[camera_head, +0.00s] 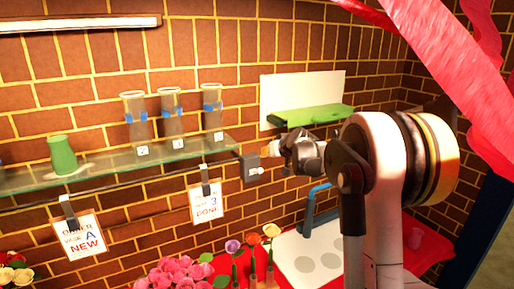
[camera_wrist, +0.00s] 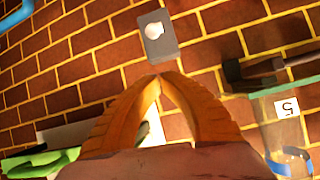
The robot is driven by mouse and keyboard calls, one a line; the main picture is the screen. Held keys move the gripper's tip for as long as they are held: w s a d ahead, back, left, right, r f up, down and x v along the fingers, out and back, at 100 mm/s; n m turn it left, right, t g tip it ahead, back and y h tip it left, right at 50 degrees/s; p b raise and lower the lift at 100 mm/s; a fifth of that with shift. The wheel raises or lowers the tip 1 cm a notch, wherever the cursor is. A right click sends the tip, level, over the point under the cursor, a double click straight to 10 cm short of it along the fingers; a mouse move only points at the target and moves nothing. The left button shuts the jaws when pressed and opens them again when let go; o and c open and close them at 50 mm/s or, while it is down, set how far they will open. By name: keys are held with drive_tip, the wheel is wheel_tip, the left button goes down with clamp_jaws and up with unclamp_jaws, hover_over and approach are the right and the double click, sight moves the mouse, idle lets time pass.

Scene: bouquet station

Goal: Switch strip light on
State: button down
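The strip light (camera_head: 80,25) runs along the wall at the upper left in the head view. Its lower face looks bright white; I cannot tell whether it is lit. A small grey switch box (camera_head: 251,167) with a pale round knob sits at the right end of the glass shelf. In the wrist view the switch box (camera_wrist: 155,37) is just above my fingertips. My gripper (camera_head: 268,151) is beside the box; its orange fingers (camera_wrist: 160,77) meet at the tips with nothing between them. I cannot tell whether the tips touch the box.
The glass shelf (camera_head: 110,168) holds a green cup (camera_head: 62,155) and three clear vases with blue bands (camera_head: 171,118). Tags (camera_head: 206,202) hang below it. A green tray (camera_head: 312,115) is on the wall behind my gripper. Flowers (camera_head: 180,272) stand below.

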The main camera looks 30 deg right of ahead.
drive_tip(key=shift+w+d+r, duration=0.15)
drive_tip(key=shift+w+d, duration=0.2)
drive_tip(key=shift+d, duration=0.1)
hover_over(256, 171)
drive_tip(key=w+d, duration=0.2)
wheel_tip(256, 171, down, 5)
drive_tip(key=shift+s+d+f, duration=0.1)
drive_tip(key=shift+d, duration=0.05)
drive_tip(key=s, duration=0.1)
drive_tip(key=s+f, duration=0.2)
drive_tip(key=shift+a+f, duration=0.15)
drive_tip(key=shift+a, duration=0.1)
drive_tip(key=shift+s, duration=0.1)
drive_tip(key=shift+f, duration=0.1)
